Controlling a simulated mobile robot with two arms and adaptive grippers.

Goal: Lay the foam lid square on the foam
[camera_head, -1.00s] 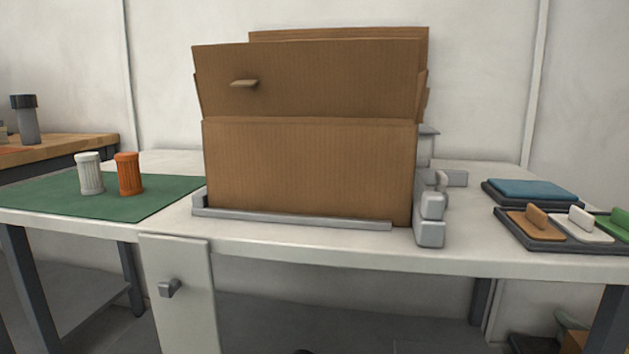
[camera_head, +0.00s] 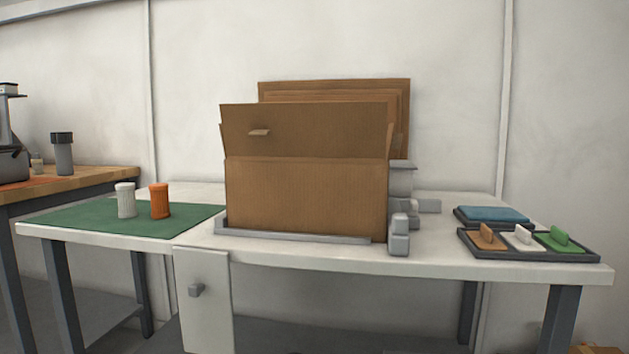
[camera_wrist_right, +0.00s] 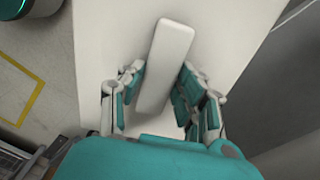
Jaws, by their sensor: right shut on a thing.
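My right gripper (camera_wrist_right: 160,95) shows in the right wrist view, its teal-padded fingers closed on the white bar handle (camera_wrist_right: 167,45) of a pale flat panel, which looks like the foam lid (camera_wrist_right: 225,35). The panel reaches past both sides of the fingers. In the head view an open cardboard box (camera_head: 305,198) stands on the white table with its flaps up. The front wall and flaps hide its inside, so I see no foam. Neither gripper shows in the head view, and the left gripper is in no view.
A grey fixture (camera_head: 399,235) borders the box's right side. A dark tray (camera_head: 530,255) holds brown, white and green handled pieces, with a blue pad (camera_head: 492,214) behind. A white cup (camera_head: 126,201) and an orange cup (camera_head: 159,201) stand on a green mat (camera_head: 80,218).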

